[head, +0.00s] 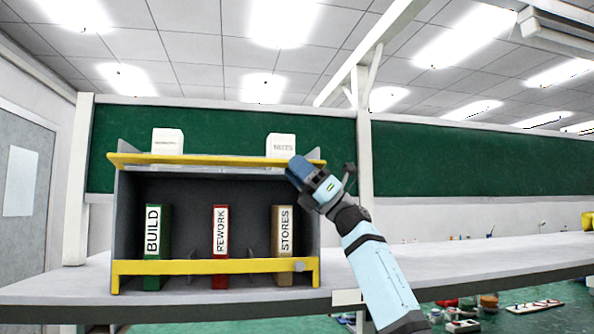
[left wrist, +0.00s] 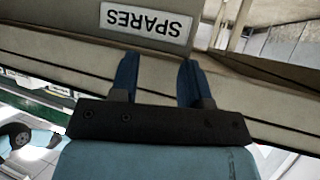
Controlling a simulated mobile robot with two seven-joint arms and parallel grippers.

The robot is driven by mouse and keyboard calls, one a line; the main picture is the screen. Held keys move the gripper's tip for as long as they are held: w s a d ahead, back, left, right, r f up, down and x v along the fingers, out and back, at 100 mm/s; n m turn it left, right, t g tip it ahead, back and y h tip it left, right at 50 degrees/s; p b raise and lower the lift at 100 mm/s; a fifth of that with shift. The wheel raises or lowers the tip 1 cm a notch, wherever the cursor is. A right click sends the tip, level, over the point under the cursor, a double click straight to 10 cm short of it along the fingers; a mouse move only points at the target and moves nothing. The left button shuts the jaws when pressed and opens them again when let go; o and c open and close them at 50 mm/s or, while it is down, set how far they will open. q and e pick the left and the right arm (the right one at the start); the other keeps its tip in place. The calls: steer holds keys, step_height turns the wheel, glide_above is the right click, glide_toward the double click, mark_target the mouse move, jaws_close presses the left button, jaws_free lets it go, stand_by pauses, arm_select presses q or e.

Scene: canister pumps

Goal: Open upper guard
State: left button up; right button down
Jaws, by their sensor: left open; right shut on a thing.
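The upper guard (head: 215,161) is a long yellow bar across the top front of the dark shelf unit. My right gripper (head: 298,172) is at the guard's right end and is shut there, on the guard or a knob on it. The gripper hides the exact contact. I cannot tell how far the guard is tilted. A similar lower guard (head: 200,267) runs across the bottom front, with a round grey knob at its right end. My left gripper (left wrist: 157,60) shows only in the left wrist view, open, its two blue fingers apart with nothing seen between them but a pale surface.
White boxes (head: 167,141) and (head: 281,145) stand on top behind the upper guard. Green BUILD (head: 153,245), red REWORK (head: 220,248) and tan STORES (head: 284,245) binders stand inside. A SPARES label (left wrist: 146,22) is near my left fingers.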

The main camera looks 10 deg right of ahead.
steer(key=c, duration=0.9)
jaws_free()
steer(key=shift+c, duration=0.2)
steer(key=v, duration=1.3)
steer(key=shift+d+f, duration=0.25)
steer(key=shift+f, duration=0.05)
steer(key=shift+s+f, duration=0.1)
